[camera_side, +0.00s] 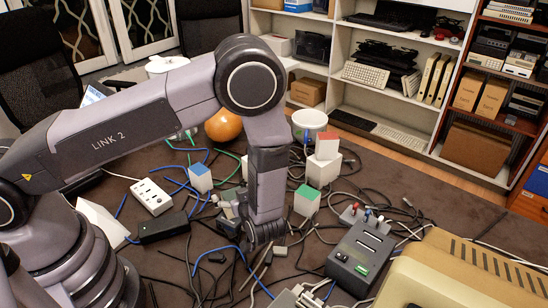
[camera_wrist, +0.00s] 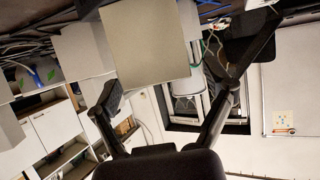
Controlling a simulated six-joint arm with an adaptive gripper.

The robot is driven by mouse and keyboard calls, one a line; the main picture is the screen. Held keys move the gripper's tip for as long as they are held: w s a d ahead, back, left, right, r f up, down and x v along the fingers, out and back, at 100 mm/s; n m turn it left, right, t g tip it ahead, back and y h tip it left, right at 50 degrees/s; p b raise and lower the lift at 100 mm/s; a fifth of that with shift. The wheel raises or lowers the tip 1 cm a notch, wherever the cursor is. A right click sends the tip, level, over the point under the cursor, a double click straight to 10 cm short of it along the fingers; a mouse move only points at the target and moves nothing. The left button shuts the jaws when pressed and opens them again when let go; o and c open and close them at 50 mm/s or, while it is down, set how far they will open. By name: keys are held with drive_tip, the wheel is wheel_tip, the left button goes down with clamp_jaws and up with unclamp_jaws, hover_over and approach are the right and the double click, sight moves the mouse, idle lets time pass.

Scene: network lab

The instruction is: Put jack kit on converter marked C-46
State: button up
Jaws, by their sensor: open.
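My gripper (camera_side: 265,235) points down among cables, low over the dark table, in the side view. In the wrist view its dark fingers (camera_wrist: 170,95) stand apart, with a plain beige block face (camera_wrist: 145,40) beyond them at the top. I cannot tell which box this face belongs to. White boxes with coloured tops stand near my gripper in the side view: a green-topped one (camera_side: 307,200) to its right, a blue-topped one (camera_side: 200,180) to its left, and a red-topped one (camera_side: 327,146) on a larger white box (camera_side: 322,171). No C-46 mark is readable, and I cannot tell which is the jack kit.
A grey switch box (camera_side: 364,258) with plugs stands right of my gripper. A large beige machine (camera_side: 455,275) fills the front right corner. A white power strip (camera_side: 152,197) and a black adapter (camera_side: 163,225) lie at the left. An orange ball (camera_side: 224,126) is behind. Loose cables cross the table.

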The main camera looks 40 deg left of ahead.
drive_tip(key=v, duration=1.2)
drive_tip(key=w+d+r+m+t+h, duration=0.2)
drive_tip(key=w+r+t+h, duration=0.1)
drive_tip(key=w+r+h, duration=0.55)
wheel_tip(320, 180, up, 16)
drive_tip(key=w+m+t+h, duration=0.2)
drive_tip(key=m+h, duration=0.2)
drive_tip(key=h, duration=0.2)
drive_tip(key=s+a+r+m+g+h, duration=0.1)
drive_tip(key=s+a+r+m, duration=0.2)
drive_tip(key=s, duration=0.3)
drive_tip(key=s+a+r+m+g+h, duration=0.1)
drive_tip(key=s+a+r+m, duration=0.25)
drive_tip(key=s, duration=0.25)
drive_tip(key=s+a+f+g+y, duration=0.1)
drive_tip(key=s+a+y, duration=0.1)
drive_tip(key=s+a, duration=0.3)
drive_tip(key=s+a+f+m+g+y, duration=0.1)
drive_tip(key=s+a, duration=0.4)
drive_tip(key=s, duration=0.5)
drive_tip(key=shift+y, duration=0.55)
